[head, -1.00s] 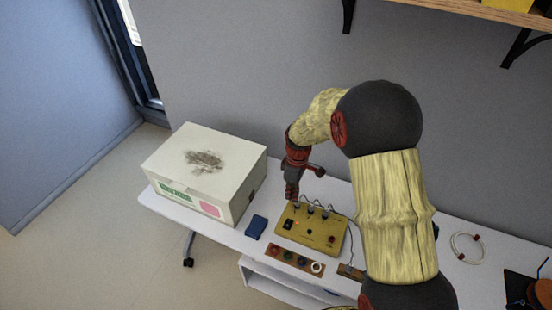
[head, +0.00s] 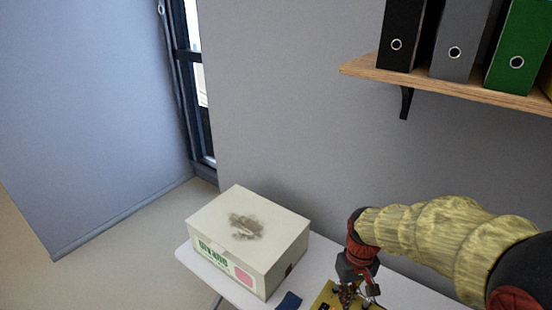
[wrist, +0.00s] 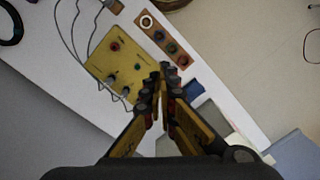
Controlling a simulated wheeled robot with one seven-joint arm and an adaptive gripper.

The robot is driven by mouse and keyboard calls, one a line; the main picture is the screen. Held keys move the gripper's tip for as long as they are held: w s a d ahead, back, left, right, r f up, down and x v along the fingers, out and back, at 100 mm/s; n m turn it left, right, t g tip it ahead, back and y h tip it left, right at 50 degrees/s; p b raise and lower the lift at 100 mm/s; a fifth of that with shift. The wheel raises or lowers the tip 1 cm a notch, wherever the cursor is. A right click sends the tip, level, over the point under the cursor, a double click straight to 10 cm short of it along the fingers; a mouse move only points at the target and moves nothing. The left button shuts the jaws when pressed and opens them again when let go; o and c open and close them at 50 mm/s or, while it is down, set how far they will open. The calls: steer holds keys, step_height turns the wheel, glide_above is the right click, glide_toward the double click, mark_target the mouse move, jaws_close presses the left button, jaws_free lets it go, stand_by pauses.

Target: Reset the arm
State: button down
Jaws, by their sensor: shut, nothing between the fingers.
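My gripper (head: 352,292) is at the bottom of the head view, over the yellow control box (head: 328,297), which is partly cut off by the frame edge. In the wrist view my gripper (wrist: 164,74) is shut with its fingertips together and nothing between them. The yellow control box (wrist: 128,55) lies just beyond the fingertips, with knobs, a red button and dark cables. I cannot tell whether the fingers touch it. My arm reaches in from the right of the head view.
A white carton (head: 275,258) with a dark smudge stands on the white table (head: 208,271), left of my gripper. A blue object (head: 289,301) lies between them. A strip with round buttons (wrist: 163,38) lies beside the control box. A wooden shelf (head: 455,88) with binders is at upper right.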

steer(key=s+r+m+t+b, duration=0.2)
steer(key=s+r+t, duration=0.4)
steer(key=s+r, duration=0.7)
steer(key=shift+s+r, duration=0.3)
steer(key=shift+r, duration=1.35)
